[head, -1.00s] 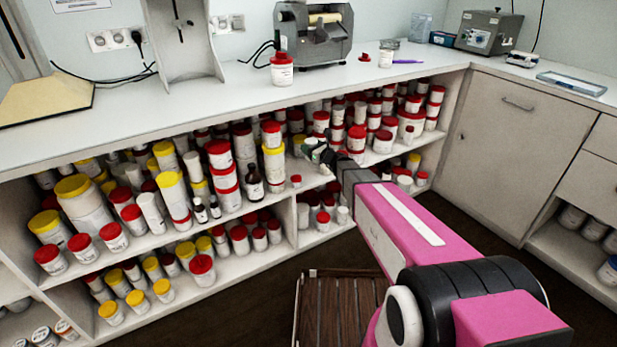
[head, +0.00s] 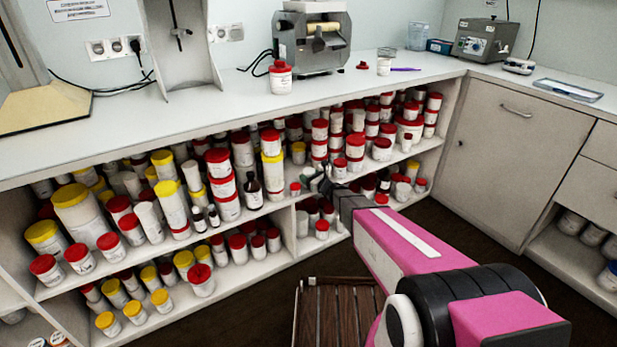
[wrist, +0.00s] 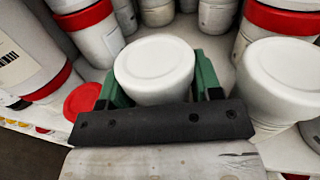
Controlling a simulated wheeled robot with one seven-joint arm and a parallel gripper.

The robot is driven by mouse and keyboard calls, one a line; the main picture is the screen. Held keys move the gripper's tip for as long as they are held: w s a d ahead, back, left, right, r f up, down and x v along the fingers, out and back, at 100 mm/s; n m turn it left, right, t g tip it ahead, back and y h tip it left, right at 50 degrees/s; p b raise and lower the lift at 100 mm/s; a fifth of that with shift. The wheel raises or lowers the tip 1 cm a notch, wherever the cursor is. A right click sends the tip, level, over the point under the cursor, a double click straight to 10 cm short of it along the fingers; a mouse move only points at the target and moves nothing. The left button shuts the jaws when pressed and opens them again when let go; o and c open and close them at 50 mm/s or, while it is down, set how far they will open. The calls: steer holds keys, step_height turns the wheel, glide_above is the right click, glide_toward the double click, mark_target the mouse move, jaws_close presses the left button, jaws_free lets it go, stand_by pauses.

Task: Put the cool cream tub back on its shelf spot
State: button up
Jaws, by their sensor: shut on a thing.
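My gripper (wrist: 152,92) has green fingers, one on each side of a white tub (wrist: 155,68) with a plain white lid, and is shut on it. This is the tub being carried; its label is hidden, so I cannot read whether it is cool cream. In the head view, my gripper (head: 316,182) is at the front of the upper shelf (head: 267,210), right of the upright divider. The arm and gripper mostly hide the tub there. I cannot tell whether its base touches the shelf.
In the wrist view, another white-lidded tub (wrist: 282,82) stands close on the right. A small red lid (wrist: 82,101) is close on the left, and red-banded tubs stand behind. In the head view, a dark bottle (head: 252,190) stands left of my gripper. The counter (head: 190,118) overhangs the shelves.

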steer(key=shift+f, duration=0.1)
steer(key=o, duration=1)
steer(key=shift+c, duration=0.2)
